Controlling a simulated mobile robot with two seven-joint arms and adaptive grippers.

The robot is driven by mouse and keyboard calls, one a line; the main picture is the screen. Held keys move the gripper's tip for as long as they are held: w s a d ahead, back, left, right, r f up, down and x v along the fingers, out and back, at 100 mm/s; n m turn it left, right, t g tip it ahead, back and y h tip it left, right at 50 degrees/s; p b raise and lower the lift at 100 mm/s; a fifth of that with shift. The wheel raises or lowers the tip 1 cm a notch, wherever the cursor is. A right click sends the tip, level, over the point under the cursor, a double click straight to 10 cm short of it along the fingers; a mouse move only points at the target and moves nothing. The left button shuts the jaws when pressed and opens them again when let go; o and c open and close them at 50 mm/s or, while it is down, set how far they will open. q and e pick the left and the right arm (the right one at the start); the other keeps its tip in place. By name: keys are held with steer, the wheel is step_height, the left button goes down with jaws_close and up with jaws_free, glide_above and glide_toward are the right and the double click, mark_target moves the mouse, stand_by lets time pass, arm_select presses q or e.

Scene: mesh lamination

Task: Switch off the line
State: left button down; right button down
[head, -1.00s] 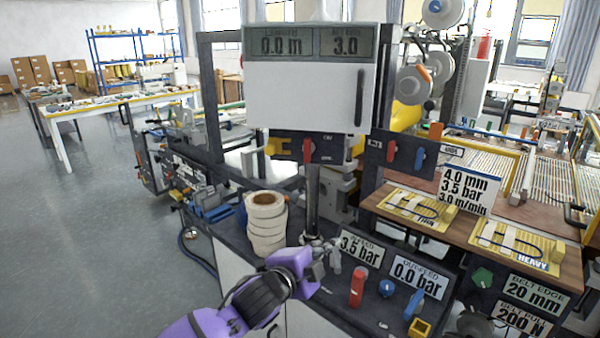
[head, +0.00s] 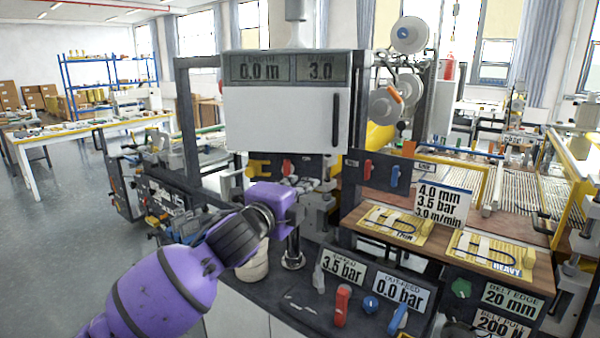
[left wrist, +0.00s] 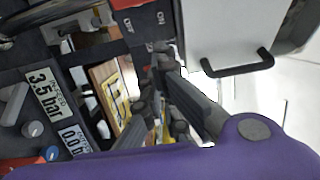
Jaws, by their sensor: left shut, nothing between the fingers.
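A dark switch panel (head: 318,168) hangs under the white cabinet (head: 278,122), with a red handle (head: 287,168) on it and a yellow part at its left. In the left wrist view the panel (left wrist: 147,24) carries ON and OFF lettering, and part of a red handle (left wrist: 124,3) shows at the top edge. My left gripper (head: 311,185) is shut and empty, just below the panel and close to the red handle; I cannot tell whether it touches. My left wrist covers part of the panel's underside. My right gripper is not in view.
The cabinet displays (head: 288,68) read 0.0 m and 3.0. A second panel (head: 378,182) with red and blue handles stands to the right. Below are the 3.5 bar sign (head: 343,267), a red lever (head: 342,305) and a blue knob (head: 370,304). My arm partly covers the tape rolls (head: 254,266).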

mark_target(287, 171)
arm_select(q)
steer(key=x, duration=1)
steer(key=shift+a, duration=2.05)
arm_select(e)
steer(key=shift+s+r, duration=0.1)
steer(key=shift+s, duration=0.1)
